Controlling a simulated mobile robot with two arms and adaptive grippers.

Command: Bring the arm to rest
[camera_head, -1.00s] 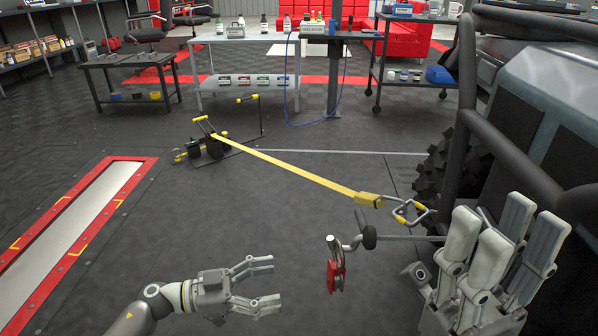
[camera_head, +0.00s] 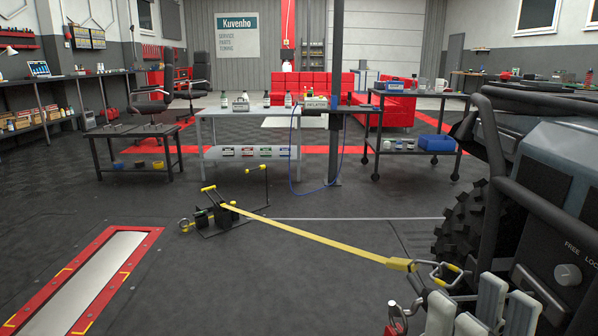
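My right gripper (camera_head: 480,314) is at the bottom right edge of the head view. Only its pale grey upright fingers show, with gaps between them and nothing seen held; its base is cut off. It looks open. It stands just below and in front of the metal hook (camera_head: 446,274) at the end of the yellow strap (camera_head: 310,240), beside the vehicle. I cannot tell whether it touches anything there. My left gripper is out of view.
The vehicle (camera_head: 567,187) with its dark tubes fills the right side. The strap runs to a ratchet anchor (camera_head: 212,214) on the floor. A red shackle (camera_head: 396,318) is left of my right gripper. A red-framed roller bed (camera_head: 87,277) lies at left.

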